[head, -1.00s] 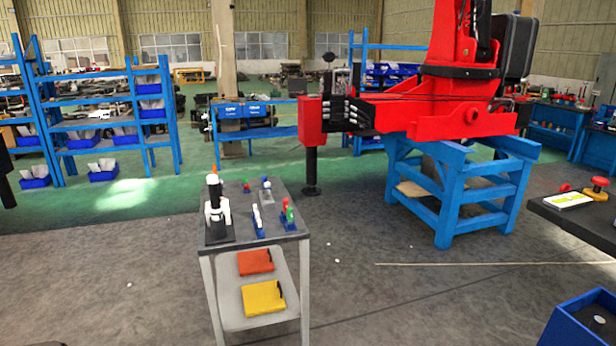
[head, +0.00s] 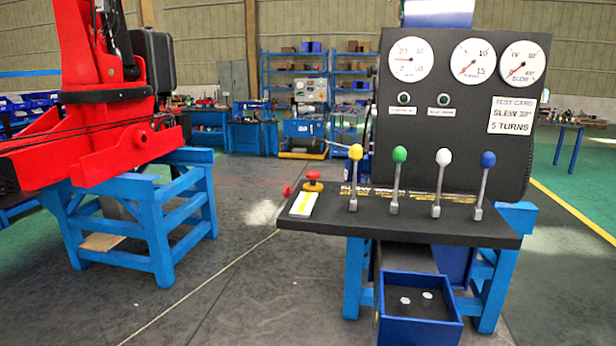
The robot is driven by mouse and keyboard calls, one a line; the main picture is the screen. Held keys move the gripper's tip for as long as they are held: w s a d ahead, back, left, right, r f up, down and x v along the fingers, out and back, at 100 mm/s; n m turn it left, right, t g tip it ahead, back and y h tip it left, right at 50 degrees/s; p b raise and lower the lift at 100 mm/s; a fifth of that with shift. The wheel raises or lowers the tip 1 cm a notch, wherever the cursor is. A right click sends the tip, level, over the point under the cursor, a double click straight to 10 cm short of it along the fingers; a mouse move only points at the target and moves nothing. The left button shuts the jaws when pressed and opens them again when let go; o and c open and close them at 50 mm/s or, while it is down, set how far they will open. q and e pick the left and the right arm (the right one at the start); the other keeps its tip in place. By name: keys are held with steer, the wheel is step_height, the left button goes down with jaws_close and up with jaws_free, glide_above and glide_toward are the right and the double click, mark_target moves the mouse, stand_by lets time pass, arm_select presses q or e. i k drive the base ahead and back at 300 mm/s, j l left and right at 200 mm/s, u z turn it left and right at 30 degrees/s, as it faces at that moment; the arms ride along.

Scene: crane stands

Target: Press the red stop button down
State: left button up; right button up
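The red stop button (head: 313,175) is a mushroom head on a yellow base. It stands at the left end of the black control desk (head: 450,229), in the middle of the head view. A second small red piece (head: 288,191) shows at the desk's left edge; I cannot tell what it is. A white and yellow label card (head: 303,204) lies just in front of the button. Neither of my grippers is in view, and nothing touches the button.
Several levers stand on the desk right of the button, the yellow-knobbed one (head: 355,152) nearest. Behind them rises a gauge panel (head: 440,120) with a test card (head: 512,115). A blue open drawer (head: 420,312) juts out below. The red crane (head: 90,150) stands left on a blue stand (head: 160,222). Floor between is clear.

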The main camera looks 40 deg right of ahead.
mark_target(313, 175)
steer(key=i+z, duration=0.2)
steer(key=z, duration=0.25)
steer(key=i+z, duration=0.15)
steer(key=z, duration=0.3)
steer(key=i+j+z, duration=0.1)
steer(key=z, duration=0.3)
steer(key=i+j+z, duration=0.2)
steer(key=z, duration=0.25)
steer(key=i+j+z, duration=0.15)
steer(key=z, duration=0.3)
steer(key=j+z, duration=0.3)
steer(key=z, duration=0.15)
steer(key=i+j+z, duration=0.15)
steer(key=j+z, duration=0.15)
steer(key=i+j+z, duration=0.25)
steer(key=j, duration=0.15)
steer(key=j+z, duration=0.3)
